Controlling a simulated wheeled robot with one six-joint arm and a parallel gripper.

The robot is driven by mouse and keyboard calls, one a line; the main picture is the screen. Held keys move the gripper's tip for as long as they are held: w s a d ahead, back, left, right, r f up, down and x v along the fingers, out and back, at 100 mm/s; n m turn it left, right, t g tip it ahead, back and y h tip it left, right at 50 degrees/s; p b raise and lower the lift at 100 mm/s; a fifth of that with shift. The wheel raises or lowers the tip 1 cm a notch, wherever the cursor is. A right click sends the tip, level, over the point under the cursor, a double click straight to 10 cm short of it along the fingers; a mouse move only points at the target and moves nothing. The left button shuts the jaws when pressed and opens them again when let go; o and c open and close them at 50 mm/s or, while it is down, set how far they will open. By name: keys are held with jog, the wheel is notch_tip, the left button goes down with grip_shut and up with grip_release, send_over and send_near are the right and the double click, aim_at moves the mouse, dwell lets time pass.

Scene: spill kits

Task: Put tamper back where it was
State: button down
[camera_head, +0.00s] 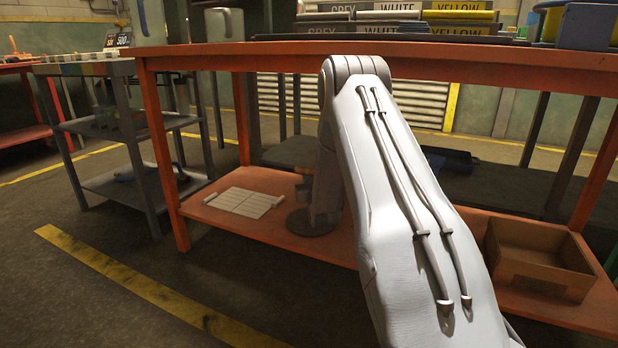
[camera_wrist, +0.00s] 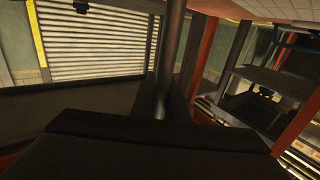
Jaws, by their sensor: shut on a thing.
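In the wrist view, a dark upright shaft (camera_wrist: 172,55), which looks like the tamper's handle, rises in the middle. The dark shape of my gripper (camera_wrist: 160,122) is in front of its lower part and is shut on it. The fingertips are hard to make out. In the head view, a dark round disc (camera_head: 308,223), which looks like the tamper's foot, is at the orange lower shelf, below the end of my arm. I cannot tell whether it rests on the shelf or hangs just above it. My arm hides most of the tamper and gripper there.
The orange bench top (camera_head: 215,50) is above the lower shelf (camera_head: 225,228). A pale slatted sheet (camera_head: 246,202) lies left of the disc. A brown open box (camera_head: 540,262) stands on the shelf at right. A grey shelf cart (camera_head: 100,130) stands at left.

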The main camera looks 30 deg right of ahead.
jog(key=shift+r, duration=0.15)
jog(key=c, duration=2.2)
grip_release()
jog(key=shift+f, duration=0.3)
jog(key=o, duration=0.5)
jog(key=shift+c, duration=0.2)
jog(key=shift+r, duration=0.1)
